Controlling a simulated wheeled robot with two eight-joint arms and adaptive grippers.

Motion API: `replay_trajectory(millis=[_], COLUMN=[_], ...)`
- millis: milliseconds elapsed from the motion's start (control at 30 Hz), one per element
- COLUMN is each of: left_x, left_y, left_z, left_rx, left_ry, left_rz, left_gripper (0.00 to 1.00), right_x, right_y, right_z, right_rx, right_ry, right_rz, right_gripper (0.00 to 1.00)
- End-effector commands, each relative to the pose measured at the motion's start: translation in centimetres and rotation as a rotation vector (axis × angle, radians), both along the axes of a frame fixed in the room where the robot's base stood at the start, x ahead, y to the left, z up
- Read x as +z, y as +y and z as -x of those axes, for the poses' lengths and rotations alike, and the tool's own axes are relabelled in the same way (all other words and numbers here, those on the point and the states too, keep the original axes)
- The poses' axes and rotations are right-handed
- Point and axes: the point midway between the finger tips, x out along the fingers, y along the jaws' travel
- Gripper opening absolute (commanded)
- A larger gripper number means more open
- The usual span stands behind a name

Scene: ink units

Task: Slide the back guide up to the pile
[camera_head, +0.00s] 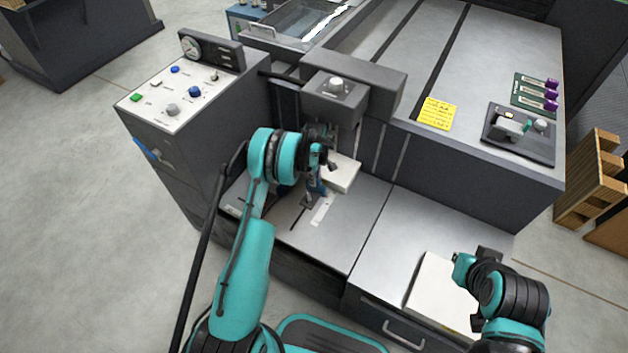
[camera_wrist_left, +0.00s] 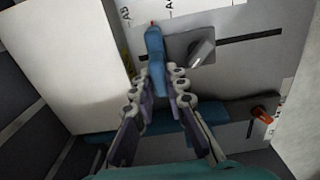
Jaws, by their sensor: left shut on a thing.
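My left gripper (camera_head: 318,180) is over the feed table, close to the white pile (camera_head: 343,173). In the left wrist view its fingers (camera_wrist_left: 166,82) are shut on the blue upright grip (camera_wrist_left: 155,48) of what looks like the back guide. A blue bar (camera_wrist_left: 215,113) runs crosswise behind the fingers. The pile (camera_wrist_left: 60,65) shows on the left there, beside the grip. I cannot tell whether the guide touches it. A grey clamp block with a lever (camera_wrist_left: 200,52) sits right of the grip. My right gripper (camera_head: 468,262) is over another white stack (camera_head: 433,288); its jaws are unclear.
A scale strip (camera_wrist_left: 195,8) and a dark slot (camera_wrist_left: 250,40) lie on the table. An orange-tipped lever (camera_wrist_left: 262,113) is at the right. The press head (camera_head: 335,95) overhangs the pile. A control cabinet (camera_head: 180,95) stands left. The side table (camera_head: 400,235) has bare room.

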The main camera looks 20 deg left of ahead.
Motion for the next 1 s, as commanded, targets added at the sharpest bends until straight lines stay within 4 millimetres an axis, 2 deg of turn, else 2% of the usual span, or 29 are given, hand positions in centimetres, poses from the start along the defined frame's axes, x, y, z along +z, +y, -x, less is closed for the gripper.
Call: replay_trajectory(millis=[33, 100, 467, 567, 900, 1000], left_x=[0.0, 0.0, 0.4, 1.6, 8.8, 10.4], left_y=[0.0, 0.0, 0.0, 0.0, 0.0, 0.0], left_z=[0.0, 0.0, 0.0, 0.0, 0.1, 0.0], left_rx=[0.0, 0.0, 0.0, 0.0, 0.0, 0.0], left_ry=[0.0, 0.001, 0.001, 0.001, 0.001, 0.001], left_rz=[0.0, 0.0, 0.0, 0.0, 0.0, 0.0], left_gripper=[0.18, 0.34, 0.34, 0.34, 0.34, 0.34], right_x=[0.0, 0.0, 0.0, 0.0, 0.0, 0.0], right_y=[0.0, 0.0, 0.0, 0.0, 0.0, 0.0], right_z=[0.0, 0.0, 0.0, 0.0, 0.0, 0.0], right_rx=[0.0, 0.0, 0.0, 0.0, 0.0, 0.0], right_ry=[0.0, 0.0, 0.0, 0.0, 0.0, 0.0], right_rz=[0.0, 0.0, 0.0, 0.0, 0.0, 0.0], right_gripper=[0.0, 0.0, 0.0, 0.0, 0.0, 0.0])
